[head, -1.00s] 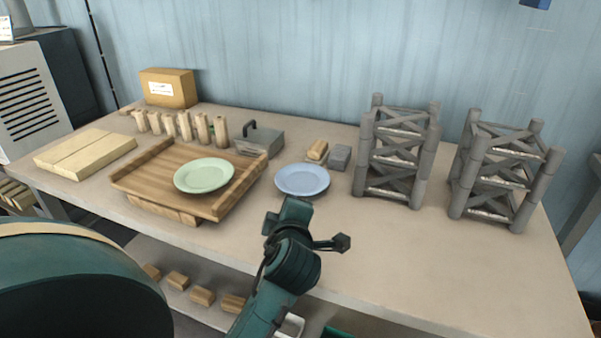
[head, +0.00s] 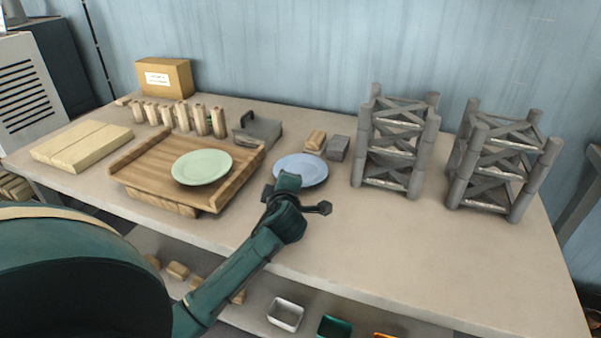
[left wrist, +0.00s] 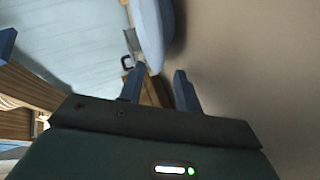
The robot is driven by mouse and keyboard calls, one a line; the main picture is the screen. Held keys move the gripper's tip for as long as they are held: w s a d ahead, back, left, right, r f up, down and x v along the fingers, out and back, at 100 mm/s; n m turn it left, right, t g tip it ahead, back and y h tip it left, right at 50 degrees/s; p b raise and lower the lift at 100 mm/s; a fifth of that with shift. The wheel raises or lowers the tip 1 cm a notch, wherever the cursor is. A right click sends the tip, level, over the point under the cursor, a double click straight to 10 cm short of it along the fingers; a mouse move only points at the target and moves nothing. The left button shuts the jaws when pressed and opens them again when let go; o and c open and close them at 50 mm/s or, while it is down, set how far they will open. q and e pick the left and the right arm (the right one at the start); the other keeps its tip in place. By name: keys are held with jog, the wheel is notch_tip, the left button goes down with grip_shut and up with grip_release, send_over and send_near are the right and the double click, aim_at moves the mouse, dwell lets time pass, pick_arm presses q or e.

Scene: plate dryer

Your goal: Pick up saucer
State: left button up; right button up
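A blue saucer (head: 312,168) lies on the table, right of the wooden tray (head: 245,180). A pale green plate (head: 201,167) rests on that tray. My left gripper (head: 289,182) is at the saucer's near edge and hides part of it. In the left wrist view, the gripper's fingers (left wrist: 158,82) stand apart with a gap between them. The saucer's blue rim (left wrist: 150,35) shows just beyond the fingertips, and nothing is held. I cannot tell whether a finger touches the rim. My right gripper is not in view.
Two grey racks (head: 396,145) (head: 503,165) stand at the right. A grey block (head: 338,147), a small wooden block (head: 315,140) and a grey box with a handle (head: 257,130) are behind the saucer. Wooden pegs and a cardboard box (head: 164,77) are at the back left. The table's front right is clear.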

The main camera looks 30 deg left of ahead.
pick_arm(q)
jog(key=shift+w+a+f, duration=0.2)
jog(key=shift+w+a, duration=0.2)
jog(key=shift+w, duration=0.1)
jog(key=shift+c, duration=0.4)
grip_shut()
